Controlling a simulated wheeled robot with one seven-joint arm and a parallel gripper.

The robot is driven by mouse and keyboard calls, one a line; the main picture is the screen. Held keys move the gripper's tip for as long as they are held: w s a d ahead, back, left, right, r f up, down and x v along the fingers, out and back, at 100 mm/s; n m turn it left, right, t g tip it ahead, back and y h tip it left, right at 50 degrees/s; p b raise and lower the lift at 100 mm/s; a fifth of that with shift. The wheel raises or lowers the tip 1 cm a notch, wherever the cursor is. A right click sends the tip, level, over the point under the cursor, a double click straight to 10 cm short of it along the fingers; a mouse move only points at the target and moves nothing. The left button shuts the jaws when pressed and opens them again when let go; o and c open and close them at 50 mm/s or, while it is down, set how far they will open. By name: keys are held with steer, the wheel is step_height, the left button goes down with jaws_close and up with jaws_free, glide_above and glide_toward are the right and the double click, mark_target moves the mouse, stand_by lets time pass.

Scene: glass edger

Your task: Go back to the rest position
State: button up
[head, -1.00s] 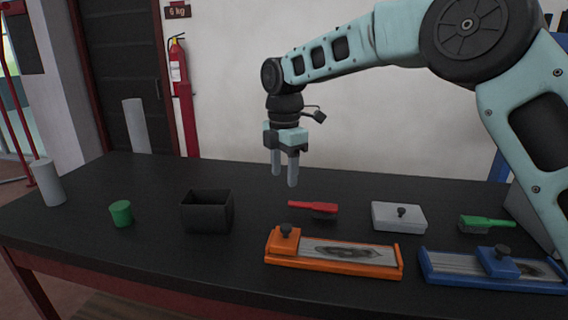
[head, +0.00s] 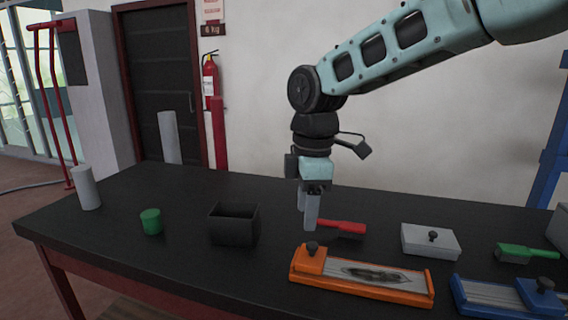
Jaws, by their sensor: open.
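My gripper (head: 309,211) hangs pointing down above the black table, in the middle of the head view. It holds nothing. The two fingers overlap in this view, so the gap between them is hard to see. A red-handled brush (head: 343,228) lies just right of and behind the fingertips in the picture. I cannot tell how high the fingertips are above the table.
On the table (head: 180,255) are a black open box (head: 234,226), a green cylinder (head: 151,222), a pale cylinder (head: 86,188), an orange edger (head: 362,276), a blue edger (head: 505,297), a grey lidded box (head: 431,241) and a green brush (head: 525,252). The left front is clear.

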steer(key=s+d+f+m, duration=0.2)
steer(key=s+d+m, duration=0.1)
steer(key=s, duration=0.5)
steer(key=s+d+f+m, duration=0.3)
steer(key=s+m, duration=0.1)
steer(key=s, duration=0.5)
steer(key=s+d+f+m, duration=0.3)
steer(key=s+m, duration=0.1)
steer(key=s, duration=0.4)
steer(key=shift+s, duration=0.4)
steer(key=shift+d+r, duration=0.1)
steer(key=shift+c, duration=0.3)
